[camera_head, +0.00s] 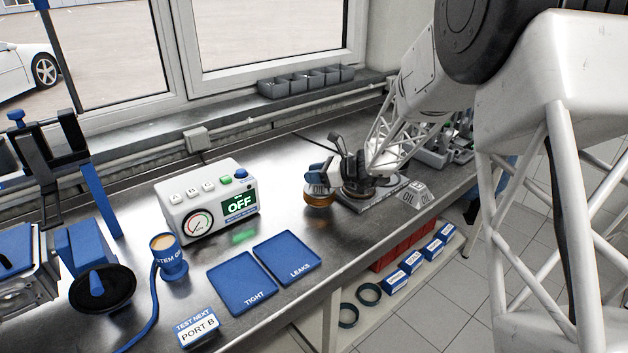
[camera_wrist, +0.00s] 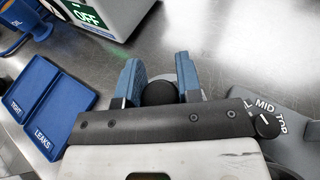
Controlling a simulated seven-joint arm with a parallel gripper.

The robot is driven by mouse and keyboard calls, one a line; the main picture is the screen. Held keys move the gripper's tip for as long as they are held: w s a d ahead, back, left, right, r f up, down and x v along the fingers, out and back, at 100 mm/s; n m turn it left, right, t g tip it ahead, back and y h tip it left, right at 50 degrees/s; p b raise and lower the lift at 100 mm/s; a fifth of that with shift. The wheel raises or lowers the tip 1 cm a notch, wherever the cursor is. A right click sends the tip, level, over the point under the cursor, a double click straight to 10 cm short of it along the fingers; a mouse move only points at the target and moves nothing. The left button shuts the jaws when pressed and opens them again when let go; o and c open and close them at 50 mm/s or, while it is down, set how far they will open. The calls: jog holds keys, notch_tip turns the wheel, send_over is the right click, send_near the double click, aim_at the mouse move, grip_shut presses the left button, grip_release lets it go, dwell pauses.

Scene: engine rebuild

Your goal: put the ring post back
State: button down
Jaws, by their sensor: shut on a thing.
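My gripper (camera_head: 317,182) is shut on the ring post, between its two blue fingers, above the bench. In the wrist view the ring post's dark round top (camera_wrist: 160,93) shows between the blue fingers, with a grey rounded part behind it. In the head view a copper-coloured round part (camera_head: 319,200) shows just below the fingers; whether it touches the bench I cannot tell. A grey plate (camera_head: 352,206) lies on the bench to the right of my gripper, partly hidden by the wrist. In the wrist view a grey labelled piece (camera_wrist: 292,108) reads MID and TOP.
Left of my gripper are blue TIGHT (camera_head: 240,283) and LEAKS (camera_head: 287,257) trays and a tester (camera_head: 207,203) reading OFF. A blue cup-like fitting (camera_head: 170,262) and PORT B card (camera_head: 198,327) lie further left. Bare bench lies between trays and gripper. Small bins (camera_head: 306,82) line the sill.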

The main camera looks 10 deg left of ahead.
jog(key=shift+f, duration=1.05)
jog(key=shift+f, duration=0.15)
jog(key=c, duration=0.8)
grip_release()
jog(key=v, duration=1.2)
jog(key=shift+r, duration=0.25)
jog(key=shift+s, duration=0.1)
